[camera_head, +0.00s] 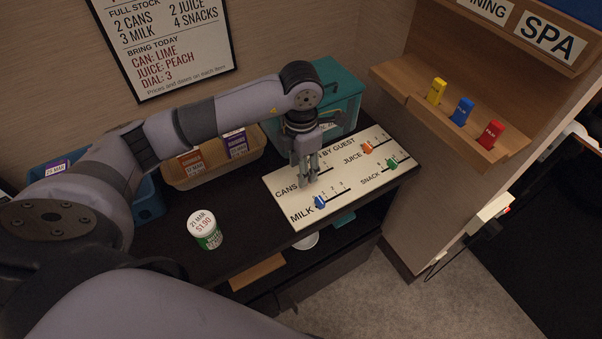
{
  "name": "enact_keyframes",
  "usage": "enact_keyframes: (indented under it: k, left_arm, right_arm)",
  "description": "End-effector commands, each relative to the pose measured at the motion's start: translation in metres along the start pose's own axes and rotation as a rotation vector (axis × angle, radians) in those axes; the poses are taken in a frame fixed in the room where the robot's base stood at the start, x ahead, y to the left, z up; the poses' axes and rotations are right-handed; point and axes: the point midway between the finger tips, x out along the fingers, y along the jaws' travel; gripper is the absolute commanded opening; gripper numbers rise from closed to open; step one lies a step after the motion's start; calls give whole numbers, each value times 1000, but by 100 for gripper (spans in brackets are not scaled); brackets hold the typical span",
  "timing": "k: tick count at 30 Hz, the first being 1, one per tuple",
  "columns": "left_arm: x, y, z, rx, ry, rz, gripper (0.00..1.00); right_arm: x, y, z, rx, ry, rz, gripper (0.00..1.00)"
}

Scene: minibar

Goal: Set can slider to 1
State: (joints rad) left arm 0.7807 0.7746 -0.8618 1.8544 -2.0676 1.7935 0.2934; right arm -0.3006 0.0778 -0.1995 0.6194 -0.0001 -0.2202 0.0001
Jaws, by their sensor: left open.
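A white slider board (283,214) lies on the dark counter, with rows labelled CANS, MILK, JUICE and SNACK. The cans row's knob cannot be made out; my left gripper covers part of that row. My left gripper (308,181) points down at the cans row with its fingers open. I cannot tell whether the fingers touch the board or a knob. The milk knob (320,202) is blue, the juice knob (368,147) is orange and the snack knob (392,163) is green. My right gripper is not in view.
A white and green can (204,230) stands on the counter left of the board. Behind are a tan bin (180,184) with cartons, a blue bin (150,205) and a teal box (345,85). A wooden shelf (420,106) with yellow, blue and red tags is at right.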

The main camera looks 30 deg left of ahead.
Motion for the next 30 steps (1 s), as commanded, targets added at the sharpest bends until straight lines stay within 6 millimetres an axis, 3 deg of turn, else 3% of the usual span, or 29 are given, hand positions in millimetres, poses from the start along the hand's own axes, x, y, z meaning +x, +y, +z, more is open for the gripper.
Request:
enact_keyframes:
  k: [6, 18, 30]
  left_arm:
    - [28, 0, 0, 1, 1, -1, 42]
    - [35, 0, 0, 1, -1, 0, 42]
    - [35, 0, 0, 1, -1, 0, 15]
  right_arm:
    - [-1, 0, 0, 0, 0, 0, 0]
    - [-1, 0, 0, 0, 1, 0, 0]
    - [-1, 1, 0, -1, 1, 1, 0]
